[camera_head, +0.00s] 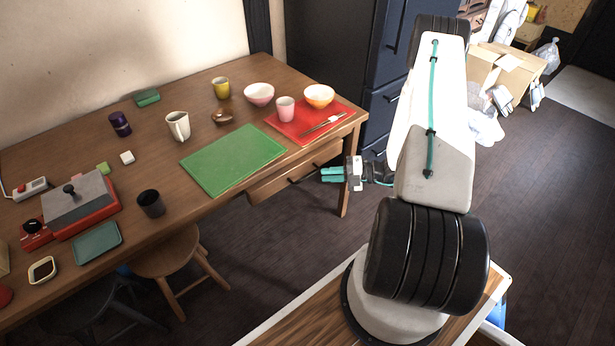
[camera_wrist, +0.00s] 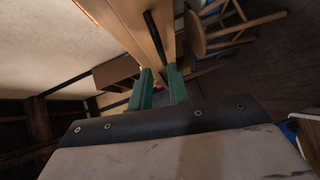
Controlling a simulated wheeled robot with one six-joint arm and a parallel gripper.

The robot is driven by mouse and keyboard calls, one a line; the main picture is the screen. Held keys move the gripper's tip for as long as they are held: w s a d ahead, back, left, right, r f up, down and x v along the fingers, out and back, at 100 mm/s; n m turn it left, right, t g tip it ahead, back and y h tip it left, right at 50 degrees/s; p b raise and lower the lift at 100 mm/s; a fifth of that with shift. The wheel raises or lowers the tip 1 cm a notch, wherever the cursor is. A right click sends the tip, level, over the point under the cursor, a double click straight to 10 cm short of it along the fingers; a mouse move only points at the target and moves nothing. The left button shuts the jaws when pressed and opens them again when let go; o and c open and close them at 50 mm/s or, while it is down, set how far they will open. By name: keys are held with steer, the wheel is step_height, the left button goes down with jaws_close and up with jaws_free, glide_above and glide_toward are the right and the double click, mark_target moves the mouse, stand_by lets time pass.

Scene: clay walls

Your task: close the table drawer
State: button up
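The wooden table drawer (camera_head: 272,187) sits under the front edge of the brown table (camera_head: 222,200), and its front stands out a little from the table. A dark bar handle (camera_head: 304,174) is on the drawer front. My gripper (camera_head: 327,174) has green fingers and is just to the right of the drawer front, apart from it. In the wrist view, the fingers (camera_wrist: 160,85) are parted with nothing between them. A wooden panel with a dark bar handle (camera_wrist: 155,34) lies beyond the fingertips. The drawer's inside is hidden in the head view.
A round wooden stool (camera_head: 166,254) stands under the table's front edge at left. A green mat (camera_head: 232,158), a red mat (camera_head: 300,130) and several cups and bowls are on the table. A dark fridge (camera_head: 385,95) stands behind.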

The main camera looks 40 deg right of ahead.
mark_target(307, 177)
steer(key=x, duration=0.7)
steer(key=shift+w+a+f, duration=0.2)
steer(key=shift+a+f, duration=0.05)
jaws_close()
